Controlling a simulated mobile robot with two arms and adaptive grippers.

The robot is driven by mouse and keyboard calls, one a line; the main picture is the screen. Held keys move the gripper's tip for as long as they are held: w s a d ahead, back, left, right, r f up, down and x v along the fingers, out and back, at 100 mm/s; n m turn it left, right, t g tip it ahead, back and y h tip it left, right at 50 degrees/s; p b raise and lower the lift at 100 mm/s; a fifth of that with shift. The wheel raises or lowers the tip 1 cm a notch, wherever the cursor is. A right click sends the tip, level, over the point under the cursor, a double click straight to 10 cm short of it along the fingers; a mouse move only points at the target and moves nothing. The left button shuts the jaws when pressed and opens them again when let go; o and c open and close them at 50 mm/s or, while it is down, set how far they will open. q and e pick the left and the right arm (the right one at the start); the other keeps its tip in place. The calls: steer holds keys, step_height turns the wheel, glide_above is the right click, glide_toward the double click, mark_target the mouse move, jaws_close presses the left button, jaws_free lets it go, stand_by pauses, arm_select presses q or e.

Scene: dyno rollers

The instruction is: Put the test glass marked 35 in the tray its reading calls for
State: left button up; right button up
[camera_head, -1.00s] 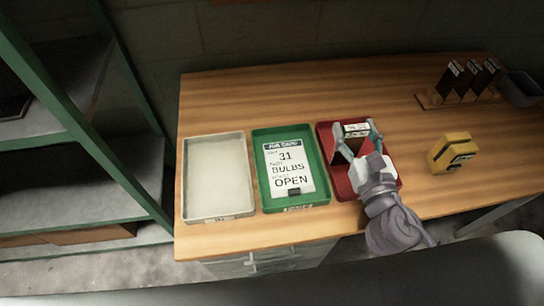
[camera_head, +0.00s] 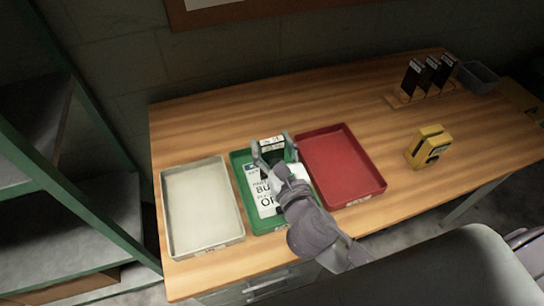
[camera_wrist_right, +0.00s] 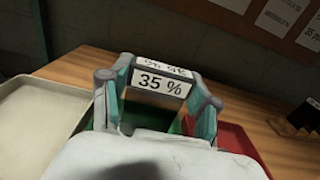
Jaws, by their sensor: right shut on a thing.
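My right gripper (camera_head: 274,148) is shut on the test glass (camera_head: 271,142), a dark piece with a white label. In the right wrist view the label of the test glass (camera_wrist_right: 161,82) reads "35 %", between the two fingers. The gripper holds it over the green tray (camera_head: 238,198). The green tray holds a white job card (camera_head: 266,203), partly hidden by my gripper. A white tray (camera_head: 202,205) stands to its left and an empty red tray (camera_head: 341,165) to its right. My left gripper is not in view.
A yellow device (camera_head: 428,147) stands right of the trays. Several dark glasses (camera_head: 428,73) stand in a wooden rack at the back right, beside a grey bin (camera_head: 478,77). A green-framed shelf (camera_head: 75,165) is at the left. The table behind the trays is clear.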

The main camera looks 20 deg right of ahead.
mark_target(272, 157)
step_height(272, 157, down, 4)
steer(key=shift+b, duration=0.75)
steer(key=o, duration=1.2)
steer(key=shift+s+d+r+b, duration=0.15)
steer(key=shift+s+b, duration=0.5)
steer(key=shift+s, duration=2.35)
steer(key=shift+s+d+f+b, duration=0.1)
steer(key=shift+s+b, duration=0.5)
steer(key=shift+s, duration=2.4)
